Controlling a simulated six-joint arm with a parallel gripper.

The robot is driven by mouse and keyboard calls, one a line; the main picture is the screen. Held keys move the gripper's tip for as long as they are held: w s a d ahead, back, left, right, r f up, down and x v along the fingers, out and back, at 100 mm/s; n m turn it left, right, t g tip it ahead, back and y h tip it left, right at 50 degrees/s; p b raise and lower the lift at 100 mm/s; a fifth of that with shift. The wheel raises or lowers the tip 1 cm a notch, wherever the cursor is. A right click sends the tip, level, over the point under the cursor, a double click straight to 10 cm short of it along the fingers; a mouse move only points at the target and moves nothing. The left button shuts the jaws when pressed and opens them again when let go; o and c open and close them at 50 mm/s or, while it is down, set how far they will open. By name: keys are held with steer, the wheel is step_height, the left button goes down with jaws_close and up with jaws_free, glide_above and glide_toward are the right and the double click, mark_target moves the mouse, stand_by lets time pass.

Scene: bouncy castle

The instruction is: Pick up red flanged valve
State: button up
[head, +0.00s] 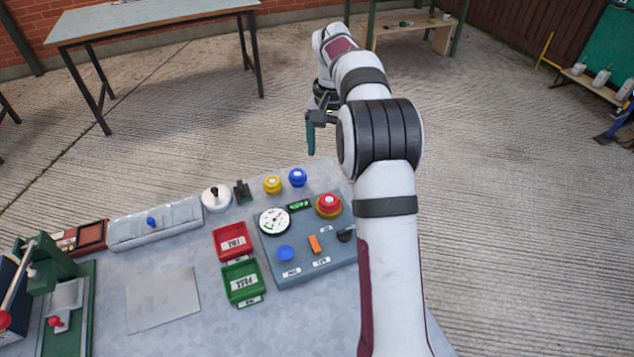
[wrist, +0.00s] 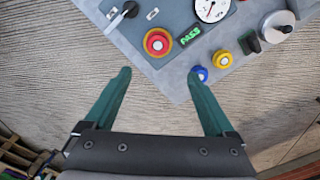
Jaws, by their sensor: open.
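I cannot pick out a red flanged valve for certain. A yellow (head: 272,184) and a blue (head: 297,177) flanged round piece stand at the bench's far edge; both show in the wrist view, yellow (wrist: 222,59) and blue (wrist: 200,73). A red round knob on a yellow ring (head: 328,205) sits on the grey control panel; it also shows in the wrist view (wrist: 157,42) and looks like a stop button. My gripper (wrist: 159,73) is open and empty, with teal fingers apart. In the head view it (head: 311,133) hangs beyond the bench's far edge, partly hidden by my arm.
The bench (head: 195,262) holds a grey control panel (head: 290,262), a red FAIL tray (head: 232,228), a green PASS tray (head: 240,298) and a green press (head: 82,310) with a red-tipped part (head: 56,322). Open concrete floor (head: 190,120) lies beyond.

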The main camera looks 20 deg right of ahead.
mark_target(329, 199)
steer(key=f, duration=1.4)
steer(key=shift+s+f, duration=0.1)
steer(key=shift+s, duration=0.3)
steer(key=c, duration=1.4)
